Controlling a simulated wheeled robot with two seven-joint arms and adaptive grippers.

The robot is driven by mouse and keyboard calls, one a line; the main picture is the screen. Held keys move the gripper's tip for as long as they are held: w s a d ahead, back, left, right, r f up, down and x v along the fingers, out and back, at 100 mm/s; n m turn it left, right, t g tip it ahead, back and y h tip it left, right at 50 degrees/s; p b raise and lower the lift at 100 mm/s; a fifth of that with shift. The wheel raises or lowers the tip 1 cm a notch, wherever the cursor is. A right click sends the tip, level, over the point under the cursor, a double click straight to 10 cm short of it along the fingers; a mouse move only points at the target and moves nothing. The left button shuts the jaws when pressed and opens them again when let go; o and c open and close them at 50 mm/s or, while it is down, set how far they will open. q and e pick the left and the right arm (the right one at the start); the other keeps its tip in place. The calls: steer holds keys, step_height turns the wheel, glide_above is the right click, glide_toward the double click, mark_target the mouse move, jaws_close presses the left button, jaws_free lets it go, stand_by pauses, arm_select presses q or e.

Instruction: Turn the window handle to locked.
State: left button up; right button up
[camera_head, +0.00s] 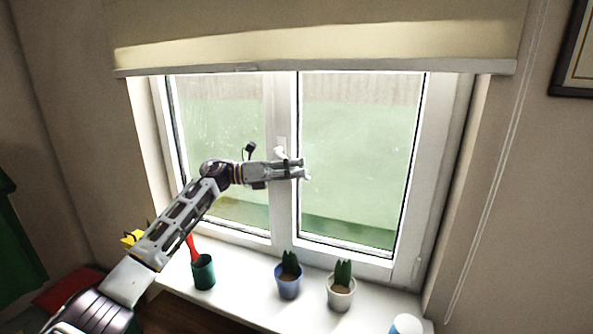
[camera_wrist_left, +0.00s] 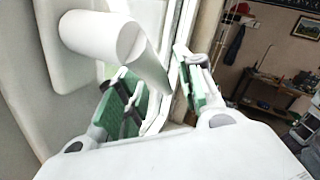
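The white window handle (camera_head: 281,150) sits on the middle frame of the window, partly hidden behind my left gripper in the head view. In the left wrist view the handle (camera_wrist_left: 100,38) shows large, with a round hub and a lever slanting down to the right. My left gripper (camera_head: 303,169) is in front of the window at the handle. Its green-padded fingers are apart, and the lever's end reaches into the gap between them. I cannot tell whether either finger touches it. My right gripper is not in view.
A white sill (camera_head: 258,300) runs below the window with a green pot (camera_head: 203,272), a blue potted plant (camera_head: 289,283) and a white potted plant (camera_head: 341,293). A beige blind (camera_head: 310,35) hangs above. A cord (camera_head: 497,165) hangs at the right.

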arm_select(q)
steer(key=s+a, duration=0.1)
steer(key=a, duration=1)
steer(key=shift+a+f, duration=0.3)
steer(key=shift+f, duration=0.15)
steer(key=shift+s, duration=0.1)
